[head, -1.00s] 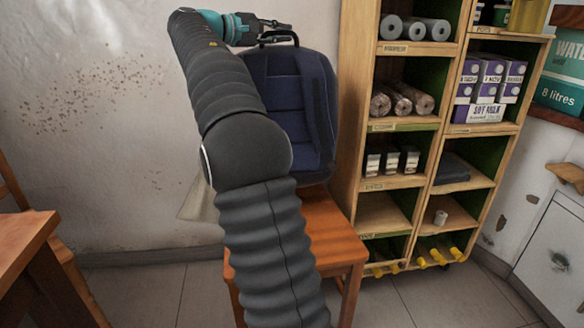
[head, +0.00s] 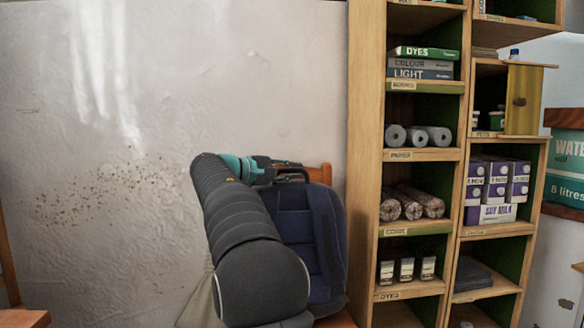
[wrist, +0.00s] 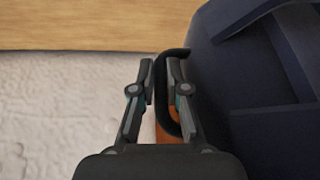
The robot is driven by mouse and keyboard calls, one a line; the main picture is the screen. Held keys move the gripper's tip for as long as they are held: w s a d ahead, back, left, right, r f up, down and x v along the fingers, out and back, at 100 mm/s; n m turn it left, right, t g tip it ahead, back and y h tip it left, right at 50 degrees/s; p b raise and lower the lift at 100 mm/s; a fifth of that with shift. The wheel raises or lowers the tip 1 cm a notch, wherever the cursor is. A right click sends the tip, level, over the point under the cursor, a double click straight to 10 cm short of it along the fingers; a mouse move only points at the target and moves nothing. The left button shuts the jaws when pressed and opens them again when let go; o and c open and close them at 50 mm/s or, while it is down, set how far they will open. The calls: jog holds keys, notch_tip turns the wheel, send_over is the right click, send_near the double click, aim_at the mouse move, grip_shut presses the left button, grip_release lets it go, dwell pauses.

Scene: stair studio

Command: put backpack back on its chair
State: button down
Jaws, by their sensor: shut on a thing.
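The blue backpack (head: 312,238) is upright against the backrest of the wooden chair (head: 322,175), above or on its seat; whether it rests on the seat I cannot tell. My gripper (head: 298,168) is at the backpack's top, shut on its dark handle loop. In the wrist view my gripper (wrist: 163,80) has its fingers around the handle, and the backpack (wrist: 265,90) fills the right side. My arm hides the backpack's left part. Only a corner of the orange-brown seat shows at the bottom.
A tall wooden shelf unit (head: 366,150) with rolls, cartons and jars stands close on the right of the chair. A bare pale wall (head: 150,120) is behind. A wooden table edge (head: 25,318) shows at the lower left.

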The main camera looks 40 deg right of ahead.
jog(key=shift+f, duration=1.05)
jog(key=shift+f+b, duration=0.15)
jog(key=shift+b, duration=0.2)
jog(key=c, duration=1.2)
grip_release()
jog(key=shift+a, duration=0.15)
jog(key=a, duration=0.4)
jog(key=w+a+p, duration=0.1)
jog(key=a, duration=0.2)
jog(key=a+r, duration=0.1)
jog(key=a, duration=0.3)
jog(key=shift+w+a+r, duration=0.1)
jog(key=shift+w+a, duration=0.2)
